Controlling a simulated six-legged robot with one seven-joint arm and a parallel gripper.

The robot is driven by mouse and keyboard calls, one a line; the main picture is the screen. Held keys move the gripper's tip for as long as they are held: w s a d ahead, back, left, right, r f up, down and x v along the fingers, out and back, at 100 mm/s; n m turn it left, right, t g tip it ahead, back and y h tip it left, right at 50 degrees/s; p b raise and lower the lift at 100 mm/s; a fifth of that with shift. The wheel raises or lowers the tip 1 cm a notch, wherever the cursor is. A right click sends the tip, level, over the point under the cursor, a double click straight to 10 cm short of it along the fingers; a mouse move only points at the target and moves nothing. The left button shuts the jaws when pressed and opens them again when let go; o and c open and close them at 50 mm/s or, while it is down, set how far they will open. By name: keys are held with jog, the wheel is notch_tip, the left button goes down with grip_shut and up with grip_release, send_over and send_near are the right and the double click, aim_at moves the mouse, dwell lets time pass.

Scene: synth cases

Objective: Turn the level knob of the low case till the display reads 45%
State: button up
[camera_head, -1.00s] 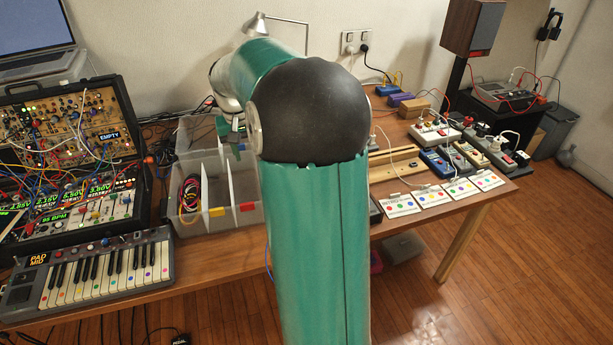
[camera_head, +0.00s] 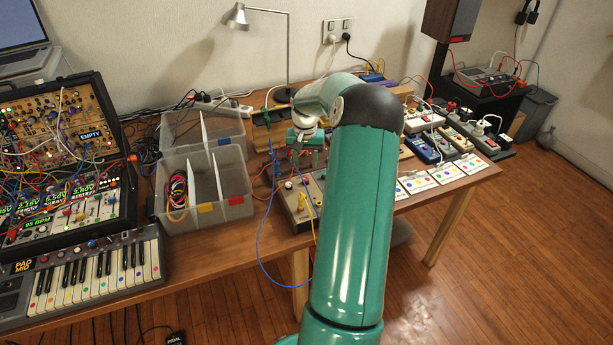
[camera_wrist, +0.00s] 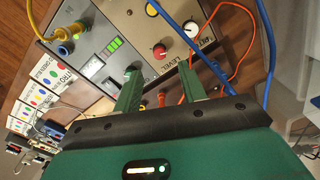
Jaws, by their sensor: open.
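The low case (camera_head: 300,218) stands at the front edge of the table in the head view, partly behind my arm. In the wrist view its beige panel (camera_wrist: 137,30) carries a red knob (camera_wrist: 160,52) labelled LEVEL, with a white pointer mark. My gripper (camera_wrist: 158,74) is open and empty, its two green fingertips just short of the red knob and to either side of it. My gripper (camera_head: 303,150) also shows above the case in the head view. A green lit bar meter (camera_wrist: 113,46) is on the grey panel beside; I can read no percentage.
Blue and orange cables cross close to the right finger. A clear divided bin (camera_head: 235,207) stands left of the case. A lamp (camera_head: 238,17) stands behind.

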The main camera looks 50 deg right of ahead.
aim_at(306, 179)
notch_tip(306, 179, down, 7)
jog(key=shift+f, duration=0.1)
jog(key=shift+c, duration=0.2)
grip_shut()
